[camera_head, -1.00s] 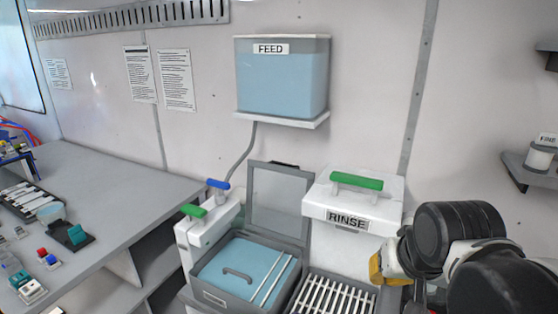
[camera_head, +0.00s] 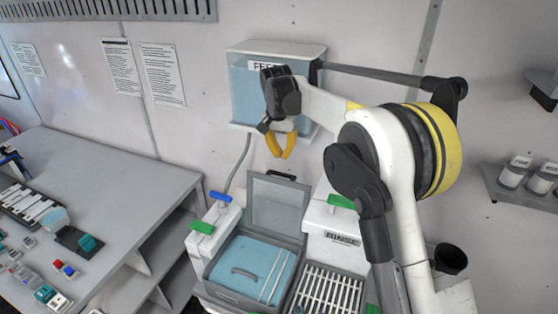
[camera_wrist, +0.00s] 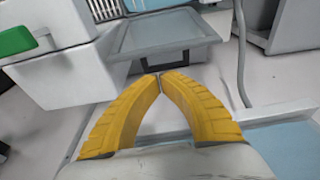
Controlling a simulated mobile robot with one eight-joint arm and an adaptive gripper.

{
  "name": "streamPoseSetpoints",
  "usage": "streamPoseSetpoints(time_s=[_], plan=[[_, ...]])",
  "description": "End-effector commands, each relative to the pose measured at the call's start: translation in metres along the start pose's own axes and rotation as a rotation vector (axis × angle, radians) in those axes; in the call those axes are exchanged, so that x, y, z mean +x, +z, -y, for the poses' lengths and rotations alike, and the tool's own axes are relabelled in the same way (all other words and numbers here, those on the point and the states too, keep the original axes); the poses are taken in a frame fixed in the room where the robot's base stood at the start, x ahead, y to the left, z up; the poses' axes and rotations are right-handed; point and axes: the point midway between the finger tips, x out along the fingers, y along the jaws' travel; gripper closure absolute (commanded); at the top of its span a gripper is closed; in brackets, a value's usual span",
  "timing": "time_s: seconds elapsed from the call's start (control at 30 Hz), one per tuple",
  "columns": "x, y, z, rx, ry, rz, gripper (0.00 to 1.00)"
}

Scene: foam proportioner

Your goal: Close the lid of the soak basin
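The soak basin (camera_head: 229,290) is a grey box with blue contents and a small handle inside. Its grey lid (camera_head: 277,203) stands upright at the back, open, with a dark handle (camera_head: 281,174) at its top edge. My gripper (camera_head: 282,157) has yellow fingers and hangs above the lid, in front of the FEED tank. In the wrist view its fingertips (camera_wrist: 160,75) meet with nothing between them. That view shows a grey panel that looks like the lid (camera_wrist: 165,35) beyond the fingertips. I cannot tell whether they touch it.
The blue FEED tank (camera_head: 245,95) is on the wall just behind my gripper. The white RINSE box (camera_head: 325,245) and a slatted rack (camera_head: 325,291) stand right of the basin. Blue (camera_head: 221,196) and green (camera_head: 202,227) handles are at its left. A grey counter (camera_head: 110,185) is farther left.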

Motion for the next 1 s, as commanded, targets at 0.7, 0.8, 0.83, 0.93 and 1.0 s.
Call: streamPoseSetpoints(time_s=[0.7,0.8,0.83,0.93,1.0], plan=[[0.094,-0.002,0.005,0.007,0.006,0.005,1.0],[0.101,-0.002,0.005,0.007,0.006,0.005,1.0],[0.102,-0.002,0.005,0.007,0.006,0.005,1.0],[0.104,-0.002,0.005,0.007,0.006,0.005,1.0],[0.104,-0.002,0.005,0.007,0.006,0.005,1.0]])
